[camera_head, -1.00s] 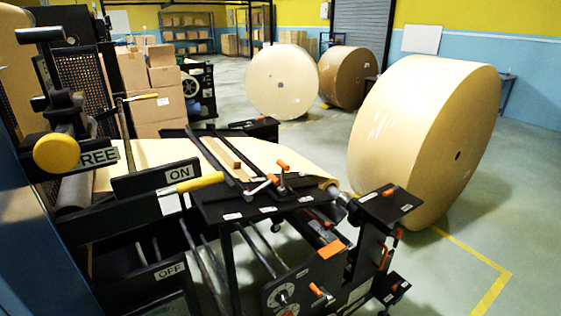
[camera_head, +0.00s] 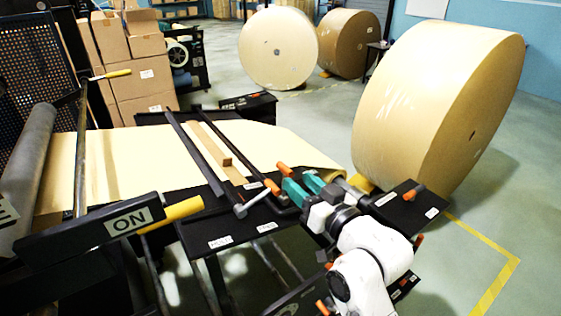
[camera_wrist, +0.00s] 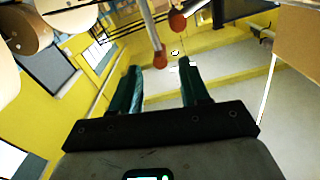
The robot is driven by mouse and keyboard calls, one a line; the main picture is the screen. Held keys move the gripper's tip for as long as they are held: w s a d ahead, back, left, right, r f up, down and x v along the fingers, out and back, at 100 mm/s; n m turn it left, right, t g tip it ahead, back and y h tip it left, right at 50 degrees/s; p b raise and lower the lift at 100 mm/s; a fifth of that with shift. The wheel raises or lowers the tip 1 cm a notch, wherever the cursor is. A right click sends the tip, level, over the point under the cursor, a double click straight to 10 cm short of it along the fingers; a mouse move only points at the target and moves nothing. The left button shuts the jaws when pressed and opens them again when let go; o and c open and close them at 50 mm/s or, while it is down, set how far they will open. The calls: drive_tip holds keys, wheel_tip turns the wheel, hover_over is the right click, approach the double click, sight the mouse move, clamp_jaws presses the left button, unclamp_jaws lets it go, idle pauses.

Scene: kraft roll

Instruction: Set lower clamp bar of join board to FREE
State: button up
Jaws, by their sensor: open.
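The join board (camera_head: 196,232) is a dark board with pale kraft web over it. Two dark clamp bars cross it, a left one (camera_head: 190,145) and a right one (camera_head: 236,150); the frames do not show which is the lower. A silver lever (camera_head: 254,201) lies at their near end. Two orange knobs, one (camera_head: 283,168) beyond the other (camera_head: 271,186), stand at the fingertips of my gripper (camera_head: 296,180). In the wrist view, my gripper (camera_wrist: 158,66) is open, its green fingers apart, with an orange knob (camera_wrist: 160,59) near the gap.
A black ON plate (camera_head: 90,231) with a yellow-handled lever (camera_head: 175,213) stands at the left. A large kraft roll (camera_head: 430,110) stands behind at the right, with two more rolls further back. Cartons (camera_head: 125,60) are stacked at the back left. Floor at the right is open.

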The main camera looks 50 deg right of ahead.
sight(286, 171)
drive_tip(key=p+x, duration=0.1)
drive_tip(key=x, duration=0.7)
drive_tip(key=shift+w, duration=0.15)
drive_tip(key=shift+c, duration=0.3)
drive_tip(key=shift+f, duration=0.1)
clamp_jaws()
